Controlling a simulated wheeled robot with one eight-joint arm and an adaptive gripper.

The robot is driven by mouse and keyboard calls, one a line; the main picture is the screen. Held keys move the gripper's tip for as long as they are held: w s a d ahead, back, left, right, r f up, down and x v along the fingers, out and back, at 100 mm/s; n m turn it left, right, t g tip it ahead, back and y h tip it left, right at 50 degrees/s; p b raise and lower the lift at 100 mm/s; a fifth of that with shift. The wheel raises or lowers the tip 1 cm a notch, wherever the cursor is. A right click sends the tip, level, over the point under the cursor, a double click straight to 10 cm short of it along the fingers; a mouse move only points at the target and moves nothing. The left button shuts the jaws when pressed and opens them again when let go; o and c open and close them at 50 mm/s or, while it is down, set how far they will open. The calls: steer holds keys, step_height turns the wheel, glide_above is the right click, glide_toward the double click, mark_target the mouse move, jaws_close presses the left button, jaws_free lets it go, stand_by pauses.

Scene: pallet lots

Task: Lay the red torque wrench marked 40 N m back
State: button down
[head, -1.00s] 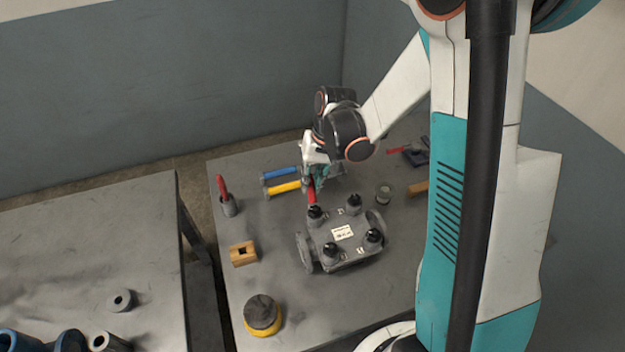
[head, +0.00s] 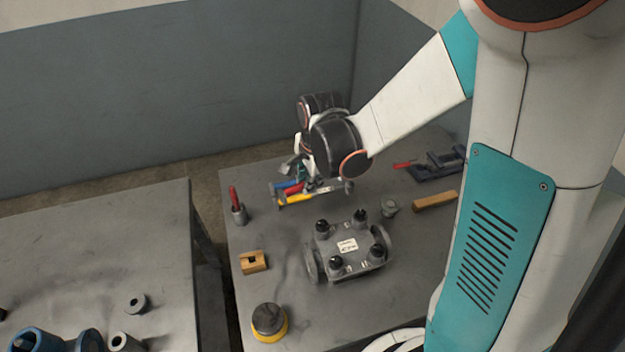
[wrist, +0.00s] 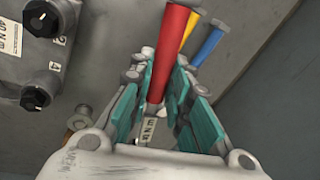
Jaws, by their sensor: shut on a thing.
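The red torque wrench (wrist: 172,50) is between the teal fingers of my gripper (wrist: 158,105) in the wrist view. A white label shows low on it, but its number is not readable. In the head view the red handle (head: 295,187) shows between a blue-handled wrench (head: 284,184) and a yellow-handled wrench (head: 297,198), near the back of the bench. My gripper (head: 306,180) is over the right part of these tools and mostly hidden by my wrist. Whether the red wrench touches a support is not clear.
A grey valve body (head: 348,260) with black knobs stands in front of the wrenches.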

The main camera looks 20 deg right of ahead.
steer(key=r+m, duration=0.1)
steer(key=r+m+p, duration=0.1)
steer(key=shift+s+a+r+m+h, duration=0.1)
steer(key=shift+a+m+h, duration=0.2)
steer(key=shift+a+m, duration=0.1)
steer(key=shift+s+f+b+x, duration=0.1)
steer(key=shift+s+b+x, duration=0.35)
steer(key=shift+b+x, duration=1.45)
steer(key=shift+s+f+b+x, duration=0.1)
steer(key=shift+s+b+x, duration=0.7)
steer(key=shift+x, duration=1.85)
steer(key=shift+s+f+b+x, duration=0.1)
steer(key=shift+s+b+x, duration=0.05)
steer(key=shift+b+x, duration=1.9)
steer(key=shift+a+f, duration=0.1)
steer(key=shift+f, duration=0.7)
steer(key=c, duration=1.4)
jaws_free()
steer(key=shift+r, duration=0.1)
